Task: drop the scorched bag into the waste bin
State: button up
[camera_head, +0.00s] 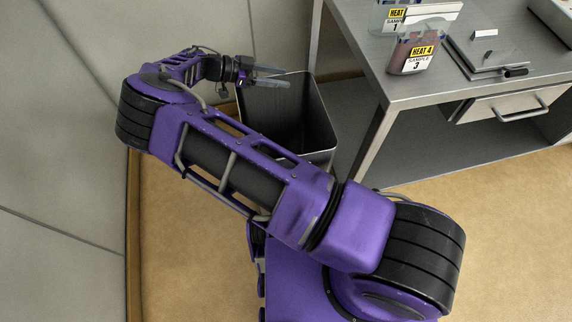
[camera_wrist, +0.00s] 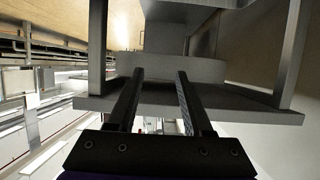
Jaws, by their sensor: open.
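The waste bin (camera_head: 318,135), a dark grey open-topped box, stands on the floor left of the bench. My gripper (camera_head: 286,77) is over the bin's far left part, its fingers apart and pointing right, with nothing between them. It also shows in the wrist view (camera_wrist: 156,76), empty. A bag with brownish-red contents (camera_head: 405,58), labelled HEAT 4 SAMPLE 3, is at the bench's left end. Another bag (camera_head: 437,24), labelled HEAT 1, is behind it, partly hidden. I cannot tell which bag is scorched. The visible bin interior is dark; its bottom is largely hidden.
The grey metal bench (camera_head: 400,92) has a flat tray-like plate (camera_head: 490,52) on top and a drawer (camera_head: 510,103) with a handle below. A bench leg (camera_head: 362,147) is close to the bin's right side. Pale wall panels (camera_head: 60,150) are close on the left. The tan floor is clear in front.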

jog(key=v, duration=1.2)
jog(key=shift+b, duration=0.3)
jog(key=shift+a, duration=0.1)
